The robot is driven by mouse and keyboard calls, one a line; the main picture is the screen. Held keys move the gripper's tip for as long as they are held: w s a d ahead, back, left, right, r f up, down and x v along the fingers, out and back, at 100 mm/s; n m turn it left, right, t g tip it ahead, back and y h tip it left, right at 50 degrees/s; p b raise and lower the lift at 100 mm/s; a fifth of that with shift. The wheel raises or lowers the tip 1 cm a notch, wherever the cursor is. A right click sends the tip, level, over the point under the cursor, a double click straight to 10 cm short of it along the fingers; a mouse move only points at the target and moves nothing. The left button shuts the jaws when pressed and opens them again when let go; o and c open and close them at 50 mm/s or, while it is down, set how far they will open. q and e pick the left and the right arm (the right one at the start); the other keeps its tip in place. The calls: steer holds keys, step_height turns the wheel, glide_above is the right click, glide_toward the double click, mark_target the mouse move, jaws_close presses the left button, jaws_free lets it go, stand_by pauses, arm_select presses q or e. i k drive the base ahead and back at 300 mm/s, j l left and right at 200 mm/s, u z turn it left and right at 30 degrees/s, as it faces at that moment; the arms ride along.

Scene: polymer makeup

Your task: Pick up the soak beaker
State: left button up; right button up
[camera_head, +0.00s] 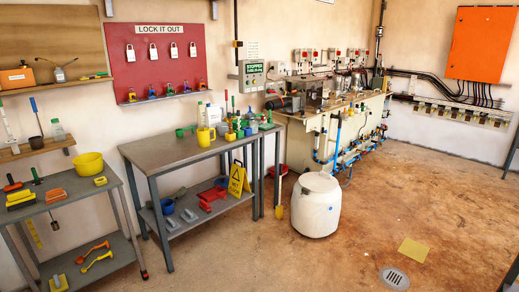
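I cannot tell for sure which vessel is the soak beaker. A pale clear vessel (214,114) stands at the back of the middle grey bench, partly hidden by other items. A yellow jug (204,138) stands in front of it on the same bench top. A small dark cup (36,143) sits on the wall shelf at the left. More vessels may stand among the equipment on the far bench, too small to make out. Neither of my grippers shows in this view.
The middle bench (165,149) carries several small coloured items. A left bench (70,188) holds a yellow bucket (89,165). The brown floor (350,255) at the front right is mostly open.

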mark_target(254, 124)
steer(key=i, duration=2.25)
steer(key=i+l+u, duration=0.3)
steer(key=i+u, duration=0.15)
steer(key=i, duration=0.35)
steer(key=i+l+u, duration=0.45)
steer(key=i+l, duration=0.15)
steer(key=i+l+u, duration=0.4)
steer(key=i+l, duration=0.35)
